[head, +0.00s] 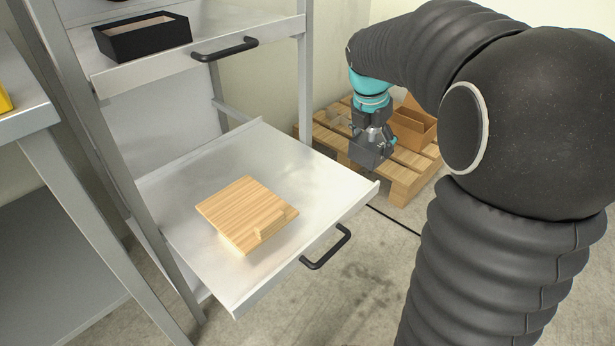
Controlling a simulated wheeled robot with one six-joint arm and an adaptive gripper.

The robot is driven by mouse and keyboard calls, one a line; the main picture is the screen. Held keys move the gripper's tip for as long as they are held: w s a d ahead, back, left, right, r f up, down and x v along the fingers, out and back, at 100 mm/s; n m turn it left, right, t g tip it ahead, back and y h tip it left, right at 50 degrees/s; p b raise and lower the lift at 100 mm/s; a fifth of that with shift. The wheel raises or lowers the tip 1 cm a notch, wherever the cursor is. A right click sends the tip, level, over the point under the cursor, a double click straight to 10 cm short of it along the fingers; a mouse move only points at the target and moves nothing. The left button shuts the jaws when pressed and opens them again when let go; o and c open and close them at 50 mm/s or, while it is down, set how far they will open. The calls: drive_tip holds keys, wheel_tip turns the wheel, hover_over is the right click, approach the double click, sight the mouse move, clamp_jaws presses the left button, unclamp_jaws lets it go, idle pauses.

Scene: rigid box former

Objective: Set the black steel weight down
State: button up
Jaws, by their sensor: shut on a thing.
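The black steel weight (368,154) is a dark grey block in the head view, right of the middle. My gripper (373,137) points down and is shut on its top. In the picture the weight shows in front of the wooden pallet (408,182) on the floor, just beyond the right corner of the pulled-out metal shelf (300,165). I cannot tell how high it is above the pallet, or whether it touches anything. Its far side is hidden.
A wooden board (240,210) with a small raised block lies on the pulled-out shelf, which has a black handle (326,247). A cardboard box (414,128) stands on the pallet. A black open box (143,38) sits on the upper shelf. The lower shelf's rear and right are bare.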

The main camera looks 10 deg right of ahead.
drive_tip(key=w+a+f, duration=0.2)
drive_tip(key=a, duration=0.1)
drive_tip(key=w+a+f+b, duration=0.1)
drive_tip(key=w+a+f, duration=0.1)
drive_tip(key=a, duration=0.1)
drive_tip(key=w+a+f, duration=0.2)
drive_tip(key=a, duration=0.2)
drive_tip(key=shift+w+f+b, duration=0.2)
drive_tip(key=shift+f+b, duration=0.1)
drive_tip(key=shift+f, duration=0.05)
drive_tip(key=shift+d+f+b, duration=0.1)
drive_tip(key=shift+f+b, duration=0.4)
drive_tip(key=shift+f, duration=1.5)
drive_tip(key=shift+f, duration=0.1)
drive_tip(key=o, duration=1.8)
drive_tip(key=shift+s+f, duration=0.1)
drive_tip(key=shift+f, duration=0.05)
